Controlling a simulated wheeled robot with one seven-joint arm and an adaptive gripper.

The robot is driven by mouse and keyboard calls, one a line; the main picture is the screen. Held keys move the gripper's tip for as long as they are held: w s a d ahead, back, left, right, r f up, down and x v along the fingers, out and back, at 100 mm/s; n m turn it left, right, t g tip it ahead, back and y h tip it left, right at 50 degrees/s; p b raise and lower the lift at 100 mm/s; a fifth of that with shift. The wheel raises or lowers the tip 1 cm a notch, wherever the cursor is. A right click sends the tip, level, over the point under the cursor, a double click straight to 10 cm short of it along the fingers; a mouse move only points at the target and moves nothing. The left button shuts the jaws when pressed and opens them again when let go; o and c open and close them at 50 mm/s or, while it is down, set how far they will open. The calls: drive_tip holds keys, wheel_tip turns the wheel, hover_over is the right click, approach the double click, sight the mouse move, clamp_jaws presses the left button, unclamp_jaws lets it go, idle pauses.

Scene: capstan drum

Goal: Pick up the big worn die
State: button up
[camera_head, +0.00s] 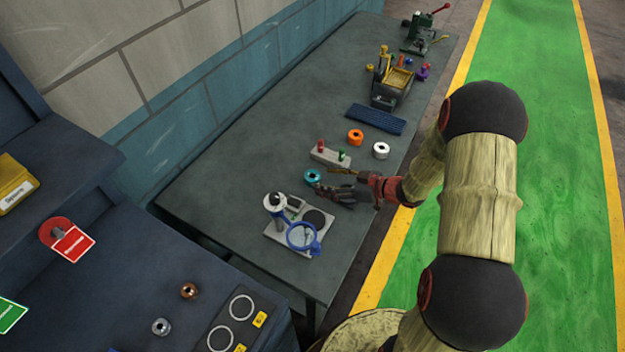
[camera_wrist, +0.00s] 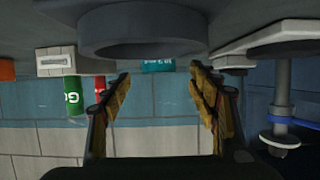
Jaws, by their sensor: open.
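My gripper (camera_wrist: 160,75) is open and empty, low over the bench, with its two tan finger pads apart. It also shows in the head view (camera_head: 328,181), beside the teal ring (camera_head: 312,176). The wrist view is upside down. In it a big dark grey ring (camera_wrist: 145,35), which looks like the big worn die, rests on the bench close to the fingers, not between the pads. The teal piece (camera_wrist: 158,66) with lettering stands farther off, between the fingers in the picture. In the head view the grey ring is hard to separate from my dark gripper.
A magnifier stand (camera_head: 282,240) is close by, at the bench's near end. A block with red and green pegs (camera_head: 330,156), an orange ring (camera_head: 355,137) and a white ring (camera_head: 381,150) lie beyond. A blue mat (camera_head: 375,119) and machines are farther along.

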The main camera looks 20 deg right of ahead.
sight(310, 175)
drive_tip(key=x, duration=0.1)
drive_tip(key=b+x, duration=0.1)
drive_tip(key=x, duration=0.2)
drive_tip(key=shift+w+a+r, duration=0.15)
drive_tip(key=shift+w+r, duration=0.05)
drive_tip(key=shift+w, duration=0.1)
drive_tip(key=shift+c, duration=0.5)
clamp_jaws()
drive_tip(key=shift+r, duration=0.1)
